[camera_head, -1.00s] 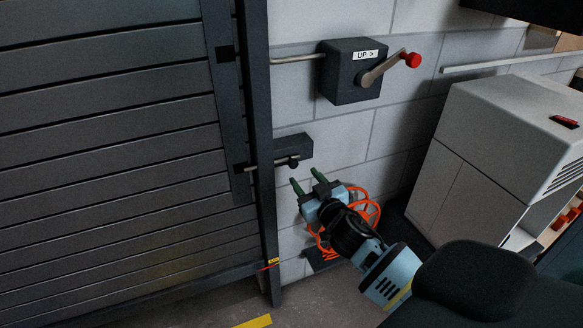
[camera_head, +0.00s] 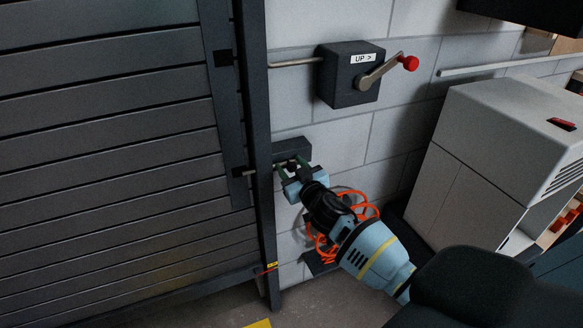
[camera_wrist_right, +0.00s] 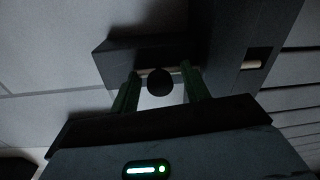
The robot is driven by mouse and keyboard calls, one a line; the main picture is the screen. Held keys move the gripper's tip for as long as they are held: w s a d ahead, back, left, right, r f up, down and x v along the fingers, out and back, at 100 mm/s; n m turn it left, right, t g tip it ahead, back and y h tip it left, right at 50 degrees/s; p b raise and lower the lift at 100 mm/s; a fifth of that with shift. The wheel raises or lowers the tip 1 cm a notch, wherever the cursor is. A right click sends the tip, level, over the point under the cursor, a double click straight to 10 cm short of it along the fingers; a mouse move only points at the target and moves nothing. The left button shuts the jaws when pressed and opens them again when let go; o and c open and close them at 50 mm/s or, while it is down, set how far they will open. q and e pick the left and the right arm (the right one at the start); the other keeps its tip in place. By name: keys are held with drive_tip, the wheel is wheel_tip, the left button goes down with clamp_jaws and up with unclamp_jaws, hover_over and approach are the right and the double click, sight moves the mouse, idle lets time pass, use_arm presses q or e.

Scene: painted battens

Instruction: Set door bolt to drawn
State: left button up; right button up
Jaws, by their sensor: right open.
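The door bolt's dark housing (camera_head: 291,146) is fixed to the block wall just right of the slatted door (camera_head: 110,150). A short pale length of the bolt rod (camera_head: 248,173) shows at the dark catch (camera_head: 238,172) on the door edge; it also shows in the right wrist view (camera_wrist_right: 252,65). The round dark knob (camera_wrist_right: 160,84) sits on the rod below the housing. My right gripper (camera_head: 291,167) is open at the bolt, its green fingers on either side of the knob, with gaps showing in the right wrist view (camera_wrist_right: 160,90). My left gripper is out of view.
Above the bolt is a dark box marked "UP >" (camera_head: 349,75) with a red-knobbed crank lever (camera_head: 409,62). An orange cable coil (camera_head: 358,205) hangs below, partly behind my right arm. A pale cabinet (camera_head: 480,150) stands right.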

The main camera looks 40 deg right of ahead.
sight(301, 156)
clamp_jaws()
drive_tip(key=shift+s+d, duration=0.25)
drive_tip(key=shift+d, duration=0.85)
drive_tip(key=shift+s+d, duration=0.25)
drive_tip(key=shift+d, duration=0.8)
unclamp_jaws()
drive_tip(key=shift+s, duration=0.1)
drive_tip(key=s+a, duration=0.1)
drive_tip(key=s, duration=0.6)
drive_tip(key=shift+s+a, duration=0.15)
drive_tip(key=shift+s, duration=0.15)
